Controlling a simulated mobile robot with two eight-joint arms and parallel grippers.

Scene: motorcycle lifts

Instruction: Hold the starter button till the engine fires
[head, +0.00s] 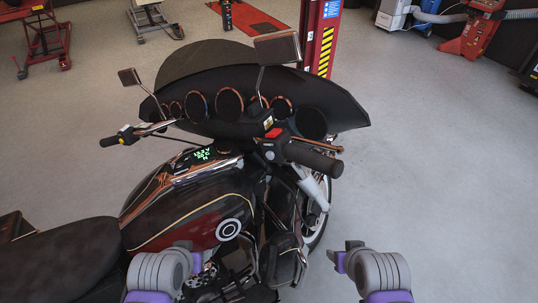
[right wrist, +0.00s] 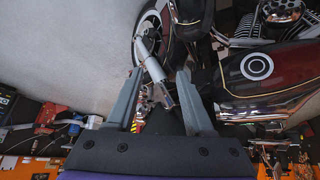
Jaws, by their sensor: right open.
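A black and dark red motorcycle (head: 190,215) stands upright in the head view, its tank also in the right wrist view (right wrist: 275,85). Its right handlebar grip (head: 315,158) ends at a black switch housing with a red control (head: 273,133). I cannot make out which control is the starter button. My right gripper (right wrist: 160,82) is open and empty, its two fingers apart. In the head view my right arm is low, apart from the handlebar. My left gripper (head: 202,260) is low in front of the tank; its fingers are not clear.
A green lit display (head: 204,154) sits on the tank. A mirror (head: 277,47) and dark fairing (head: 250,85) rise beyond the handlebar. A red lift post (head: 322,35) stands behind. Grey floor (head: 430,170) is clear on the right.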

